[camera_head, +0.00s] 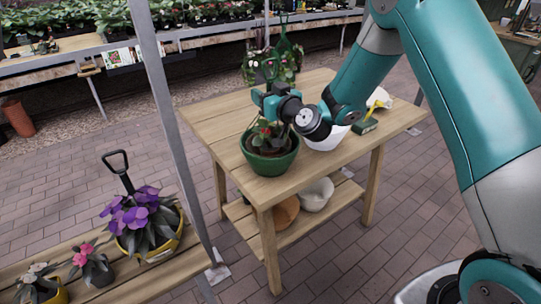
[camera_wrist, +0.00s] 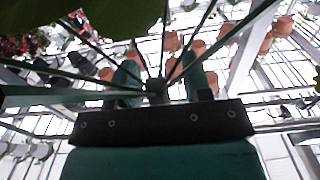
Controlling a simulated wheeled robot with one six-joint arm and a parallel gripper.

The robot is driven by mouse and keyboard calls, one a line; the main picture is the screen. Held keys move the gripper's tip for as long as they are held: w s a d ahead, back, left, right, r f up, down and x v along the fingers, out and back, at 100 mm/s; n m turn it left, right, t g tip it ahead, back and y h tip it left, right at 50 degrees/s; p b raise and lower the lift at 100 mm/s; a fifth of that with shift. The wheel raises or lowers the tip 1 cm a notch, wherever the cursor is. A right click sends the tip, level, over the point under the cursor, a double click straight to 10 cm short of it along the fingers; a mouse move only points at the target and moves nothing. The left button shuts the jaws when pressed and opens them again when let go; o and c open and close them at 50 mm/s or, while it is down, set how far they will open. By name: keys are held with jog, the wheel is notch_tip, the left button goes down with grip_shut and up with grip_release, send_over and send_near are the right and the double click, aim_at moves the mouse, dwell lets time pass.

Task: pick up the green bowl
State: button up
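The green bowl (camera_head: 269,160) stands upright on the wooden table (camera_head: 205,122) in the head view, near its front left side, with a leafy plant in it. My gripper (camera_head: 266,99) is just above the plant and hides part of it. In the wrist view my gripper's two fingers (camera_wrist: 161,82) are apart, with a small dark hub (camera_wrist: 156,88) between them. Thin dark-green straps spread out from this hub. Gaps show between the hub and the fingers. Whether these straps belong to the bowl is unclear.
A white bowl (camera_head: 327,139) stands close to the right, partly behind my arm. A green-and-yellow brush (camera_head: 366,124) lies farther right. Another potted plant (camera_head: 259,66) is behind my gripper. A metal post (camera_head: 172,125) rises left of the table. A white pot (camera_head: 317,194) sits on the lower shelf.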

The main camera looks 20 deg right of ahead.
grip_shut()
jog(key=shift+r, duration=0.1)
